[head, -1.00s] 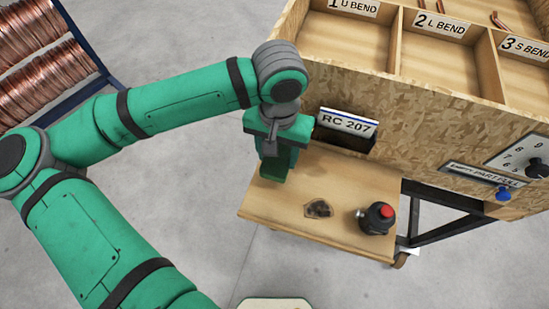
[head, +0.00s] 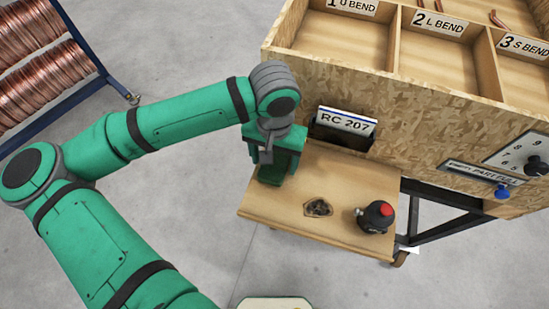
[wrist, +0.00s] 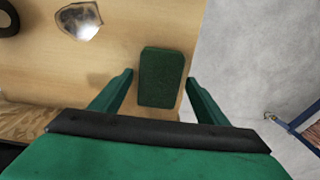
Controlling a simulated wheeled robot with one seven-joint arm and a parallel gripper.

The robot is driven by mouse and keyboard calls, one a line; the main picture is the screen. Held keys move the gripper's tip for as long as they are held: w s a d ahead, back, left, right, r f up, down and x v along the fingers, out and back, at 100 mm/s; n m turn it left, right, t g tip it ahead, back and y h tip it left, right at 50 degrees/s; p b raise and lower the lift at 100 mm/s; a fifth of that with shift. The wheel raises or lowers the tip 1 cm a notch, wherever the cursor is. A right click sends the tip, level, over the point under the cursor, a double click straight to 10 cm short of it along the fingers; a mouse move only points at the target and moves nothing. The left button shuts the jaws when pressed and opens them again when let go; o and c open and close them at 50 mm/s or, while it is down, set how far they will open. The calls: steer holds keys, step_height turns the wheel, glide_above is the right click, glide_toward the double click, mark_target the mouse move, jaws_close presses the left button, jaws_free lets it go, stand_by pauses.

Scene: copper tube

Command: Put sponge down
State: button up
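The sponge (wrist: 162,77) is a dark green block with rounded corners. In the wrist view it lies on the wooden shelf, close to the shelf's right edge. My gripper (wrist: 159,79) is open, with one finger on each side of the sponge. A gap shows between the left finger and the sponge; the right fingertip is close to its side. In the head view my gripper (head: 273,163) is over the shelf's left part, and the sponge (head: 270,175) shows partly below it.
An RC 207 card (head: 346,121) sits in a slot behind. A compartment box (head: 420,105) rises behind. The shelf's middle is clear.

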step_height(320, 180, up, 12)
steer(key=shift+r, duration=0.2)
stand_by(0.5)
steer(key=shift+w, duration=0.1)
stand_by(0.4)
